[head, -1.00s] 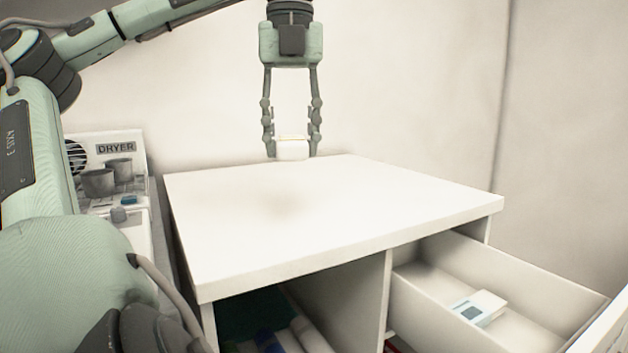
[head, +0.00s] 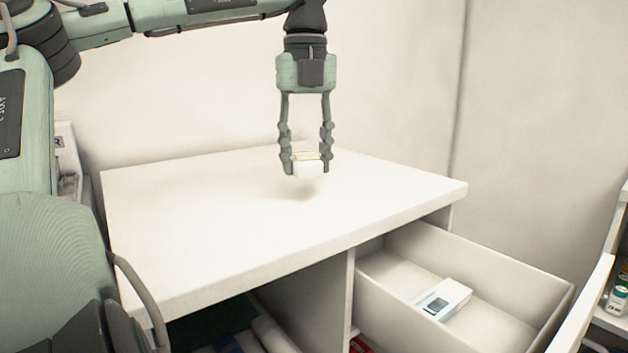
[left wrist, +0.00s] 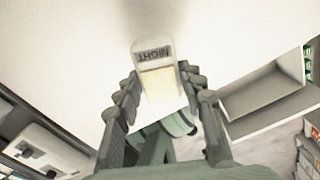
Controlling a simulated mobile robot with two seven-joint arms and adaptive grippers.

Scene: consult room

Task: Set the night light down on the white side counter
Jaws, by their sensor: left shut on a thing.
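The night light (head: 308,168) is a small white block with a pale yellow panel. In the left wrist view the night light (left wrist: 157,70) shows the word NIGHT on its end. My left gripper (head: 306,166) is shut on it, pointing down, with a finger on each side. It holds the light above the white side counter (head: 210,220), whose top is bare. A faint shadow lies on the top below the light, and a gap seems to show between them. My right gripper is not in view.
An open drawer (head: 520,285) juts from the counter's front right, with a white box-like device (head: 443,299) inside. Shelves with small bottles (head: 618,292) stand at the far right. Rolled items lie in the open compartment below the top.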

